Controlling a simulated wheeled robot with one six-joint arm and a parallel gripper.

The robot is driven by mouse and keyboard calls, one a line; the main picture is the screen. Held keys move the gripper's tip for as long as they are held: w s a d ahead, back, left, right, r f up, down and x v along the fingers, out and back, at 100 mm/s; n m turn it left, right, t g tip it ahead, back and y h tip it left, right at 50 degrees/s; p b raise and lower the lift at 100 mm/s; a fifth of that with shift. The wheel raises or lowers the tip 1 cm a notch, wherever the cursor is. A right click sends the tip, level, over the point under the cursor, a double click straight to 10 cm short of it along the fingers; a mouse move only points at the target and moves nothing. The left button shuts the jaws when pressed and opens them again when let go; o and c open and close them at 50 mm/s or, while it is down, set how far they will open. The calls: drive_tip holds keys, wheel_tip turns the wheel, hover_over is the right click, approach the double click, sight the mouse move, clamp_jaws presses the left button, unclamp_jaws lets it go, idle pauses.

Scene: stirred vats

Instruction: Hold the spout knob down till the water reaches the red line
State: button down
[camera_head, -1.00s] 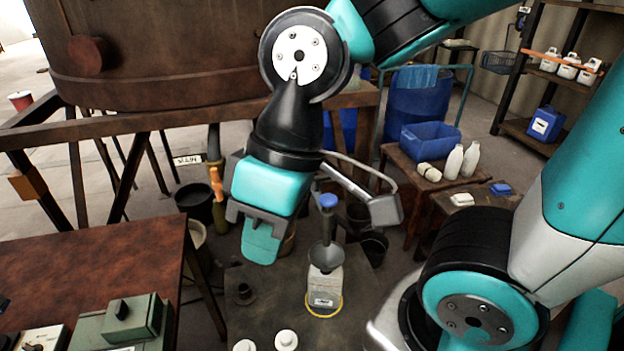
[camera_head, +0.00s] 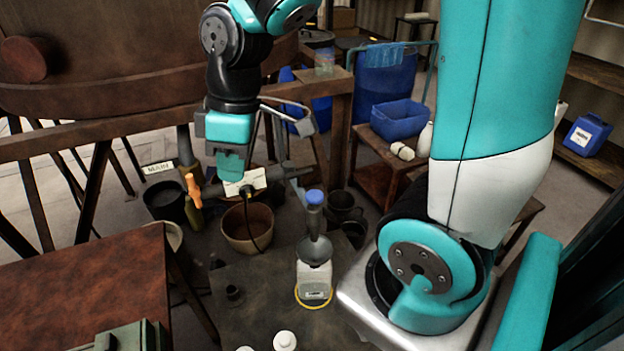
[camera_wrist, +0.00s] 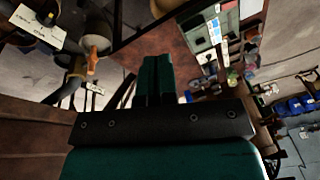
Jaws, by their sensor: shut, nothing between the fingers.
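A blue knob (camera_head: 314,197) tops a grey stem above a dark funnel (camera_head: 314,249). I cannot tell whether this knob belongs to a spout. The funnel sits over a white jug (camera_head: 314,283) with a label and a yellow ring at its base. The water and a red line cannot be made out. My gripper (camera_head: 230,172) is shut and empty, pointing down, left of the blue knob and above it in the picture. It is at or in front of a pipe with a white label (camera_head: 246,182). Its closed fingers (camera_wrist: 158,82) show in the wrist view.
An orange valve handle (camera_head: 193,188) is on the pipe near a MAIN label (camera_head: 158,167). A brown bowl (camera_head: 247,228) stands below my gripper. A big rusty vat (camera_head: 110,60) is behind. A rusty table (camera_head: 90,285) stands at left, a blue bin (camera_head: 398,119) at right.

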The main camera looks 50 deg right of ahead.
drive_tip(key=w+d+f+n+h+p, duration=0.1)
drive_tip(key=w+d, duration=0.2)
drive_tip(key=d, duration=0.3)
drive_tip(key=w+d+f+n+p, duration=0.1)
drive_tip(key=w+d+f, duration=0.1)
drive_tip(key=d, duration=0.3)
drive_tip(key=n+g+h+p, duration=0.1)
drive_tip(key=n+g, duration=0.1)
hover_over(314, 194)
drive_tip(key=w, duration=0.2)
wheel_tip(314, 194, down, 5)
drive_tip(key=shift+r, duration=0.2)
drive_tip(key=shift+f, duration=0.15)
drive_tip(key=f+p, duration=0.1)
drive_tip(key=f, duration=0.3)
drive_tip(key=s+f+p, duration=0.1)
drive_tip(key=f+p, duration=0.1)
drive_tip(key=f, duration=0.3)
drive_tip(key=f+p, duration=0.1)
drive_tip(key=f, duration=0.3)
drive_tip(key=shift+s+f+p, duration=0.2)
drive_tip(key=shift+s+p, duration=0.1)
drive_tip(key=shift+f, duration=0.15)
